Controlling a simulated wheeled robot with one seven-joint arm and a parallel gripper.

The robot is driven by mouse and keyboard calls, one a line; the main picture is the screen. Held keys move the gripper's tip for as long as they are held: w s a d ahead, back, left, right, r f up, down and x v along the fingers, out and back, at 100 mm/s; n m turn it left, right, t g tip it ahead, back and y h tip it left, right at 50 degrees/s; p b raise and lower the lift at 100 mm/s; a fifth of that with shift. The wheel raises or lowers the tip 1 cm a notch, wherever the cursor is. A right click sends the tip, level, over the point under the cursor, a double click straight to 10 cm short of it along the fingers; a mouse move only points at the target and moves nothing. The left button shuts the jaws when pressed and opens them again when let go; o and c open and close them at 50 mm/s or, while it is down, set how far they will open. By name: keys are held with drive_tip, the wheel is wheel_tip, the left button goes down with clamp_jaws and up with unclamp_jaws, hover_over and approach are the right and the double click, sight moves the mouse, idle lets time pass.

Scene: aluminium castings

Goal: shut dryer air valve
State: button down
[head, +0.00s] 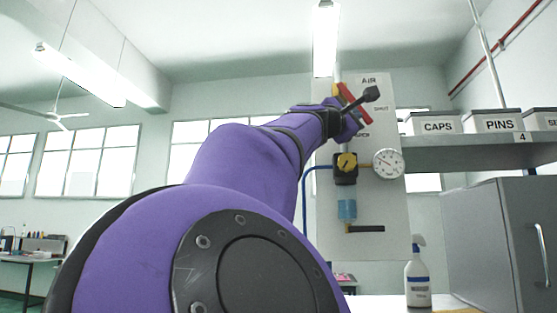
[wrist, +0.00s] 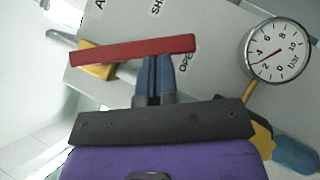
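The air valve has a red bar handle (head: 354,103) on the panel marked AIR. In the head view the handle slants down to the right from its yellow body (head: 336,89), pointing between the SHUT label at right and the lower label, partly hidden by my arm. In the wrist view the red handle (wrist: 130,49) crosses the top of my gripper (wrist: 157,60). Its blue fingers are together, side by side along the bar rather than one on each side of it. Their tips meet the bar's lower edge; whether they touch it I cannot tell.
A shelf (head: 470,140) with labelled bins, a grey cabinet (head: 490,235) and a spray bottle (head: 418,280) stand at right.

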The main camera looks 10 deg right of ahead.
drive_tip(key=s+d+r+n+t+y, duration=0.1)
drive_tip(key=d+r+n+t+y, duration=0.2)
drive_tip(key=n+t, duration=0.3)
drive_tip(key=s+d+r+n+t+y, duration=0.1)
drive_tip(key=d+r+n+t+y, duration=0.2)
drive_tip(key=n, duration=0.9)
drive_tip(key=shift+d+n+t+y, duration=0.3)
drive_tip(key=shift+t+y, duration=0.9)
drive_tip(key=shift+t, duration=0.8)
drive_tip(key=shift+s+r, duration=0.1)
drive_tip(key=shift+r, duration=0.1)
